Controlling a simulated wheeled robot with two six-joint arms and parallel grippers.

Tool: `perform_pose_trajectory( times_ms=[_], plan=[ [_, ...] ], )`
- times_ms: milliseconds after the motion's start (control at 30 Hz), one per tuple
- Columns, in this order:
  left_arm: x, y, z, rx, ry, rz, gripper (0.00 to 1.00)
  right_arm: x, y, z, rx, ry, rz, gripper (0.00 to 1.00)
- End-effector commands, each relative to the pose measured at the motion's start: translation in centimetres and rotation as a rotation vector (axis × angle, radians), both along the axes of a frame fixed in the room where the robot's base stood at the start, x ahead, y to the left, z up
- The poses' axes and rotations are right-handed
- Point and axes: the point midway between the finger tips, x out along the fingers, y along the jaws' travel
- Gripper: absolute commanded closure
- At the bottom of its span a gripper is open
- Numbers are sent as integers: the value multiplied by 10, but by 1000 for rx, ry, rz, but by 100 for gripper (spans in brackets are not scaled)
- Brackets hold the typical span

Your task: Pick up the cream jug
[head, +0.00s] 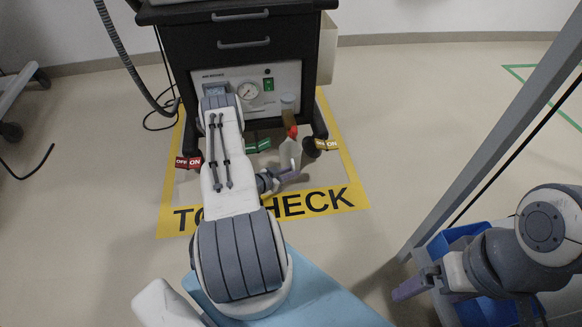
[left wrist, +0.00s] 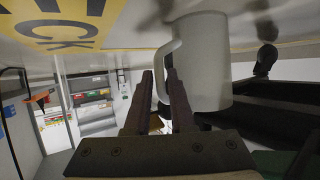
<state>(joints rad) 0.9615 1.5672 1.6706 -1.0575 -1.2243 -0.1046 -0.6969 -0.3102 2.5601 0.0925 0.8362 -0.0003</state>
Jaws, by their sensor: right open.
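The cream jug (head: 290,153) stands on the floor in front of the black cabinet, just beyond my left gripper (head: 289,177) in the head view. In the left wrist view, which is upside down, the jug (left wrist: 206,62) is close, with its handle towards the gripper. The fingertips of my left gripper (left wrist: 160,75) are on either side of the handle (left wrist: 164,66), with a narrow gap between them. I cannot tell whether they press on it. My right gripper (head: 409,287) is open and empty at the lower right, far from the jug.
The black cabinet (head: 240,62) with a gauge panel stands behind the jug. Red, green and yellow ON/OFF tags (head: 188,163) surround the area inside the yellow floor marking (head: 345,199). A blue bin (head: 462,234) and grey post (head: 480,150) are by my right arm.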

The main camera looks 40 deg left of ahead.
Motion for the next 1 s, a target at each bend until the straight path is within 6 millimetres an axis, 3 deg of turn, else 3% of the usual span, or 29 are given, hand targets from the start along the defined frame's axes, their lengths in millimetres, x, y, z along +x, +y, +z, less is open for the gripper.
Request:
perform_pose_trajectory(
  times_ms=[67,367,400,433,1000],
  plan=[
    [7,-1,-6,2,0,-1,78,0,0,-8,0,0,0,1],
    [11,-1,-4,-1,0,1,78,0,0,-8,0,0,0,1],
    [11,-1,-4,-1,0,1,93,0,0,-8,0,0,0,1],
    [11,-1,-4,-1,0,1,100,0,0,-8,0,0,0,1],
    [10,-1,-4,0,1,1,100,0,0,-8,0,0,0,1]
  ],
)
